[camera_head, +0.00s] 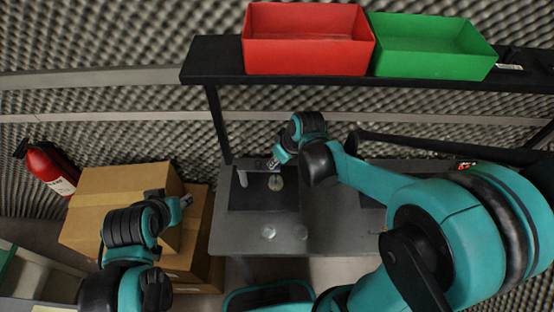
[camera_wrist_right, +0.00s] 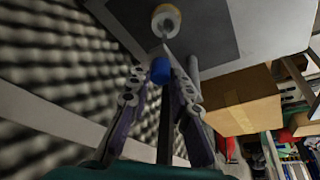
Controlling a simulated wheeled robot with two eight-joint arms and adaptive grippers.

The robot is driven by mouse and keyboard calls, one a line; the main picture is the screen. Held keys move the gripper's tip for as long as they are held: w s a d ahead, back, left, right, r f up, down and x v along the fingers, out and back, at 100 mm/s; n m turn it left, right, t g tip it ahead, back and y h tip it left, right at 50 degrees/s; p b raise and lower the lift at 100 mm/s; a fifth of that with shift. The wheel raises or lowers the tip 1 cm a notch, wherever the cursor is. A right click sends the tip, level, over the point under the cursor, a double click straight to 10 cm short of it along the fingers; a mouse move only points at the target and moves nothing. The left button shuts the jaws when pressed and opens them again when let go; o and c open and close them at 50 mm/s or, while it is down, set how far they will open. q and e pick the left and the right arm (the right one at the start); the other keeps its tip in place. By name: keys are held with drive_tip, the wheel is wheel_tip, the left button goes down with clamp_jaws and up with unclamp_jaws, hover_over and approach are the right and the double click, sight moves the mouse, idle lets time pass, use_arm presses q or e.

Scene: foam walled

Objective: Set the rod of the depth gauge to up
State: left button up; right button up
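The depth gauge (camera_wrist_right: 166,20) shows in the right wrist view as a round white and yellow base with a thin rod rising from it to a blue cap (camera_wrist_right: 160,70). In the head view its base (camera_head: 276,183) sits on a dark mat. My right gripper (camera_head: 272,165) is above it; in the wrist view its fingertips (camera_wrist_right: 159,76) stand on either side of the blue cap, with a narrow gap visible. Whether a finger touches the cap is unclear. My left gripper (camera_head: 186,201) is by the cardboard boxes, away from the gauge, its fingers too small to read.
A grey upright cylinder (camera_head: 243,178) stands left of the gauge, close to my right gripper. Two clear round objects (camera_head: 269,232) are on the front of the grey table (camera_head: 235,238). A shelf (camera_head: 215,74) with red (camera_head: 308,55) and green (camera_head: 430,50) bins hangs behind. Cardboard boxes (camera_head: 115,190) stand left.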

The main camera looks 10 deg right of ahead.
drive_tip(key=shift+r+p, duration=2.2)
drive_tip(key=shift+r, duration=0.75)
clamp_jaws()
drive_tip(key=shift+w+f, duration=0.1)
drive_tip(key=shift+f, duration=0.05)
drive_tip(key=o, duration=0.9)
unclamp_jaws()
drive_tip(key=shift+o, duration=0.2)
drive_tip(key=v, duration=0.7)
drive_tip(key=shift+s+r, duration=0.25)
drive_tip(key=shift+d, duration=0.1)
